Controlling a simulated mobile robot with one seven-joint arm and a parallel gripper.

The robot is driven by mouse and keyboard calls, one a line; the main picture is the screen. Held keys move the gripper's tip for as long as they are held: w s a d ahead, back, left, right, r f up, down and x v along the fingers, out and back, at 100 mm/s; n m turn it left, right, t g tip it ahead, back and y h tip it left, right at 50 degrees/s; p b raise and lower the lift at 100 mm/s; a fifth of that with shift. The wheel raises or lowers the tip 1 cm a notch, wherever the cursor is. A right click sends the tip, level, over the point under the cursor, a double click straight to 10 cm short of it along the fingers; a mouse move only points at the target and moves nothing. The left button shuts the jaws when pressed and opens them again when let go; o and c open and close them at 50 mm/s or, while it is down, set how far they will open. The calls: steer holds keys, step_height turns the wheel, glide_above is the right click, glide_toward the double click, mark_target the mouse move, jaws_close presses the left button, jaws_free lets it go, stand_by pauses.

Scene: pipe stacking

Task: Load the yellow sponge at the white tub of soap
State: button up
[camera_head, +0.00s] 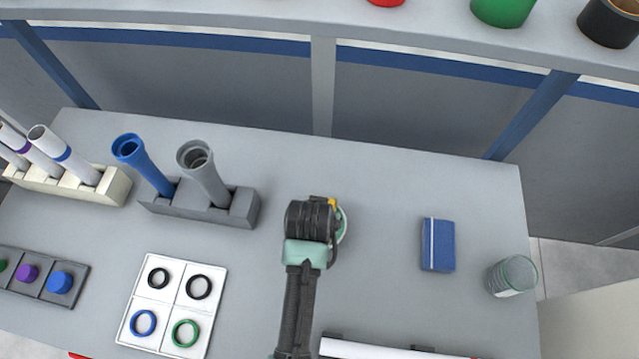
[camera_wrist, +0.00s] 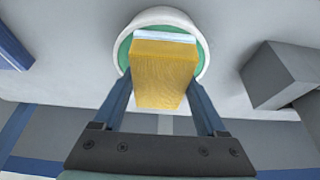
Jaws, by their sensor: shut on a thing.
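The yellow sponge (camera_wrist: 162,75) is between the two fingers of my gripper (camera_wrist: 162,104) in the wrist view, and the gripper is shut on it. A pale layer shows along the sponge's far edge. The white tub of soap (camera_wrist: 176,17) is a round white rim with green inside, directly beyond the sponge. The sponge overlaps the tub's opening in that view; I cannot tell how deep it reaches. In the head view my gripper (camera_head: 325,215) covers most of the tub (camera_head: 343,224), and only a bit of the yellow sponge (camera_head: 332,202) shows.
A blue block (camera_head: 437,245) and a clear jar (camera_head: 512,276) stand to the right. A grey holder (camera_head: 232,207) with blue and grey pipes stands left, and a white tray (camera_head: 168,311) with rings lies front left. The table between the tub and blue block is clear.

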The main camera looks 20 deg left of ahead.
steer(key=shift+r+p, duration=3.5)
steer(key=shift+p, duration=0.2)
